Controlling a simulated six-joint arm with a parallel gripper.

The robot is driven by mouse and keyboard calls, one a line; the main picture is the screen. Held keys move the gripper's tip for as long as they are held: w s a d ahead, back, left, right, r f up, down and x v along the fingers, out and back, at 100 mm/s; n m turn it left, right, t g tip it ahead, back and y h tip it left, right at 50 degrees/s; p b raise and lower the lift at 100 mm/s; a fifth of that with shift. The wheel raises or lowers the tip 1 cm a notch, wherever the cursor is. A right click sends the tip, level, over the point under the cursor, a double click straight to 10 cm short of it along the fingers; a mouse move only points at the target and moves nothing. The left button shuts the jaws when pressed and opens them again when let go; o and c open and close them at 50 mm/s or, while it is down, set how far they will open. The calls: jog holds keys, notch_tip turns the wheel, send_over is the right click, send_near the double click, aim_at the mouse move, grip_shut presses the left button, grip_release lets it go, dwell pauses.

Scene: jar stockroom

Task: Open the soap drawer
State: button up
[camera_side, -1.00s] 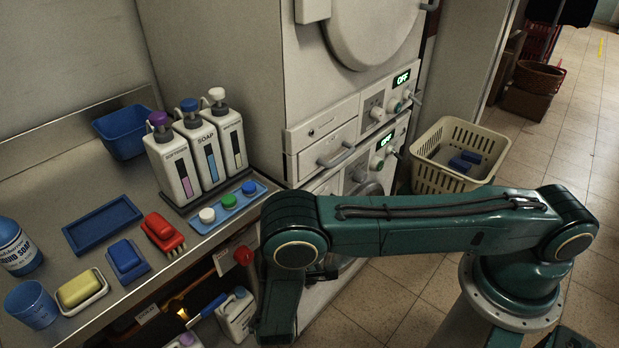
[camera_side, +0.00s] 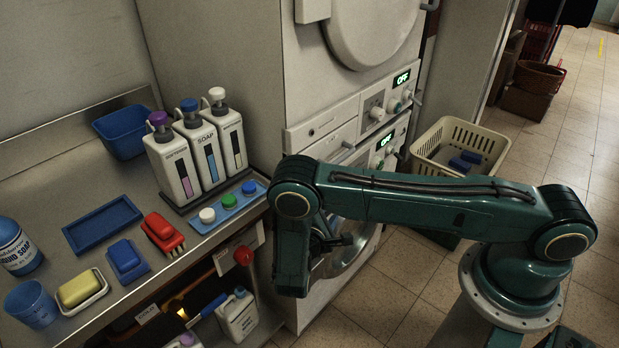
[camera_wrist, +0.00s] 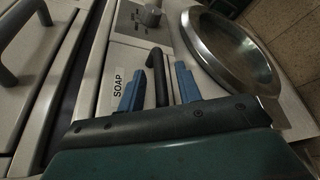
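The soap drawer (camera_wrist: 112,68) shows in the wrist view as a pale front with a SOAP label and a dark bar handle (camera_wrist: 157,72). It looks flush with the machine front. My gripper (camera_wrist: 160,88) is open, its two blue fingers apart on either side of the handle, with gaps visible. The nearer part of the handle is hidden behind the gripper body. In the side view my gripper (camera_side: 338,241) is partly hidden by my arm, low at the machine front. The soap drawer cannot be made out there.
A steel-rimmed round door (camera_wrist: 235,55) and a knob (camera_wrist: 150,16) are close to the drawer. Another drawer handle (camera_wrist: 27,22) is at the left. The counter (camera_side: 75,185) holds bottles, trays and brushes. A cream basket (camera_side: 420,147) stands on the floor behind my arm.

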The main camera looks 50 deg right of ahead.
grip_shut()
jog(key=shift+s, duration=0.15)
jog(key=s, duration=1.6)
grip_release()
jog(key=shift+s+a, duration=0.1)
